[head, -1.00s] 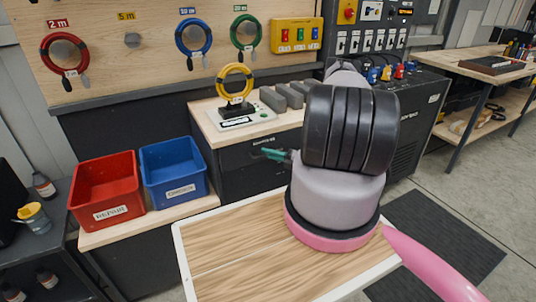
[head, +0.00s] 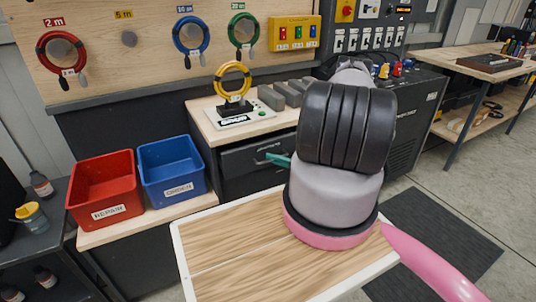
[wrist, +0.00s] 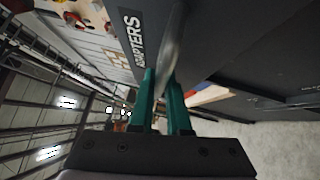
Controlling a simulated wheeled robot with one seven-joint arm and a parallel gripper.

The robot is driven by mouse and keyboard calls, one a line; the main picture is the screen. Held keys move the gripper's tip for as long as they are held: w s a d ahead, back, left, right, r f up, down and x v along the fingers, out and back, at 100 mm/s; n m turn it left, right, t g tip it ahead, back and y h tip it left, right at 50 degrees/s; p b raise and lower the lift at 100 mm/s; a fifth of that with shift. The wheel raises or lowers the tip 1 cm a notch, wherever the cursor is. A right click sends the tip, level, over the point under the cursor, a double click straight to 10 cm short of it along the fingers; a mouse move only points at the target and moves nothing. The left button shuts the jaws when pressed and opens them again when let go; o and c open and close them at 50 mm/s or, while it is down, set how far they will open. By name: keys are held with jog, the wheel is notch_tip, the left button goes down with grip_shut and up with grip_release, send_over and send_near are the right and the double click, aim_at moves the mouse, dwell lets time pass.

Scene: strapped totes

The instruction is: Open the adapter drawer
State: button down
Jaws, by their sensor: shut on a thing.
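The adapter drawer (head: 236,164) is a dark drawer under the wooden top of the cabinet in the head view. Its front stands a little out from the cabinet. In the wrist view its front bears the word ADAPTERS (wrist: 131,42). My gripper (wrist: 161,78) has teal fingers, shut on the drawer's pale bar handle (wrist: 170,40). In the head view the teal fingertips of my gripper (head: 272,159) meet the drawer front, and my arm hides the drawer's right side. The inside of the drawer is not clearly visible.
A yellow cable coil (head: 233,80) stands on a base on the cabinet top, beside grey blocks (head: 271,97). A red bin (head: 104,190) and a blue bin (head: 172,170) stand left. My wood-topped tray (head: 230,245) is in front. Open floor (head: 450,190) lies right.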

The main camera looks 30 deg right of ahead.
jog(key=s, duration=2.7)
jog(key=shift+d, duration=0.45)
jog(key=c, duration=0.9)
grip_release()
jog(key=v, duration=1.1)
